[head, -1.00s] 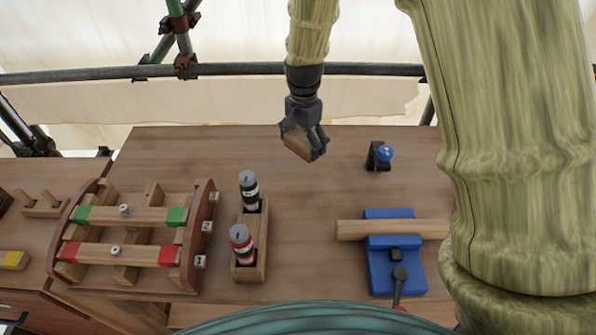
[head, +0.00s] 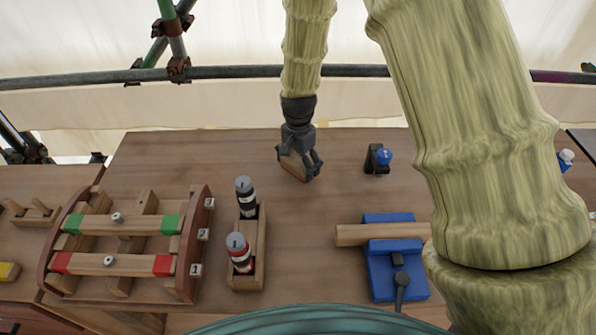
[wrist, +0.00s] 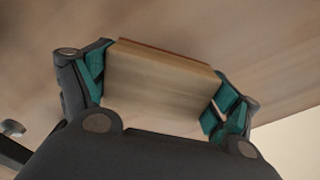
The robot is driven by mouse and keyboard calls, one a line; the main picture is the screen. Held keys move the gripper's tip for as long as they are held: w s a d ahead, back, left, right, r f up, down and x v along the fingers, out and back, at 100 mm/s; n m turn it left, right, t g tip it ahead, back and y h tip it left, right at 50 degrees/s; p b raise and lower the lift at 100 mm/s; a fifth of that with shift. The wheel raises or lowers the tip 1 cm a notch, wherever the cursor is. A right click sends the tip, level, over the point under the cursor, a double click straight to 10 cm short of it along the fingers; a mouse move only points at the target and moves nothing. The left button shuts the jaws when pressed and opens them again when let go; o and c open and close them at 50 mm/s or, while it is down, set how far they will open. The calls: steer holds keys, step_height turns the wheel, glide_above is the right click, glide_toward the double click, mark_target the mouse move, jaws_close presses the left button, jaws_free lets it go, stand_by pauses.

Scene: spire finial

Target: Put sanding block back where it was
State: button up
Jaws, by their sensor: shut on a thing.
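The sanding block (head: 294,166) is a small wooden block held in my gripper (head: 299,168), over the back middle of the workbench. In the wrist view the block (wrist: 158,78) sits between the two teal-padded fingers of my gripper (wrist: 160,95), with a thin reddish layer along its far edge. The gripper is shut on it. The block is at or just above the bench top; I cannot tell whether it touches.
A wooden holder (head: 247,281) with two capped bottles stands left of centre. A rack (head: 187,250) with green-ended and red-ended bars is further left. A blue vise (head: 381,270) clamps a wooden rod. A blue-knobbed black item (head: 378,159) stands right of my gripper.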

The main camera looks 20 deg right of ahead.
mark_target(298, 160)
steer(key=shift+f+p, duration=0.4)
steer(key=shift+f, duration=1.45)
steer(key=shift+f, duration=0.15)
steer(key=o, duration=0.8)
steer(key=shift+r+b, duration=1.4)
steer(key=shift+r, duration=4.8)
